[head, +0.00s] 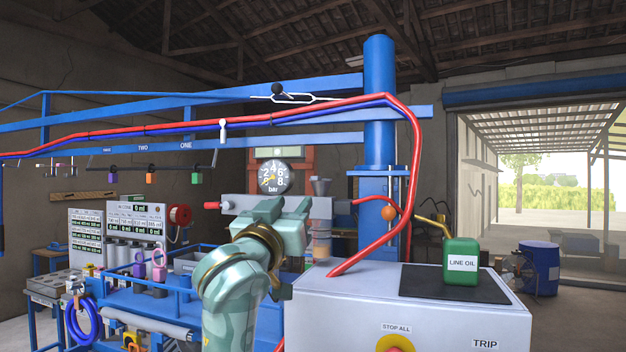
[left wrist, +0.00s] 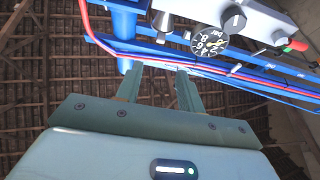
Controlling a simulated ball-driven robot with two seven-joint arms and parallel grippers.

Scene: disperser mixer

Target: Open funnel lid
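A small grey funnel (head: 320,187) stands on the long grey box (head: 235,206) behind my left gripper, to its right in the head view. It is too small to tell its lid apart or whether the lid is shut. My left gripper (head: 284,206) is raised in front of the box, below the pressure gauge (head: 273,177). In the left wrist view, the fingers of my left gripper (left wrist: 158,72) are apart with nothing between them. A rounded grey part (left wrist: 163,20) shows above them there; I cannot tell if it is the funnel. My right gripper is not in view.
A grey cabinet (head: 420,306) with a green oil can (head: 462,262) stands at the front right. A red hose (head: 414,160) hangs from the blue boom and column (head: 379,130). A blue-railed frame (head: 180,310) stands at the left. A blue drum (head: 538,268) stands farther back.

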